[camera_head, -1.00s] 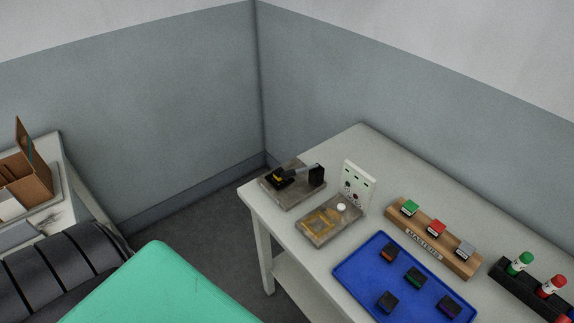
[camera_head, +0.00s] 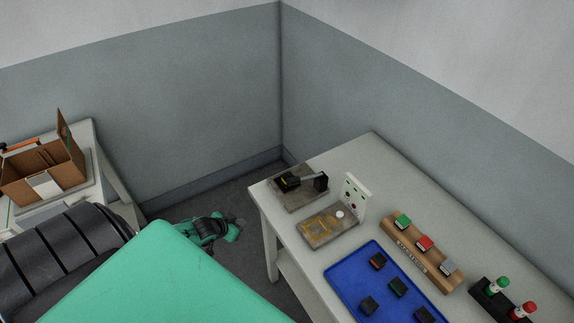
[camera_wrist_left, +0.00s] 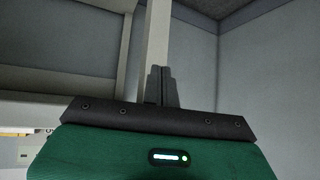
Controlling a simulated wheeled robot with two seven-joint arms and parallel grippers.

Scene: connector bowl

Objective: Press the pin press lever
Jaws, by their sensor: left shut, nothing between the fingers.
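The lever arm (camera_head: 308,182) looks roughly level. My left gripper (camera_head: 239,219) is low over the floor, left of the table and apart from the press. In the left wrist view its two fingers (camera_wrist_left: 161,88) are together with nothing between them, in front of a pale table leg. My right gripper is not in view.
A fixture plate (camera_head: 328,228) with a white upright panel (camera_head: 356,196) sits beside the press. A blue tray (camera_head: 345,288) with several dark blocks, a wooden rack (camera_head: 420,257) and a black marker holder (camera_head: 486,297) follow. A cardboard box (camera_head: 45,175) is on another table at left.

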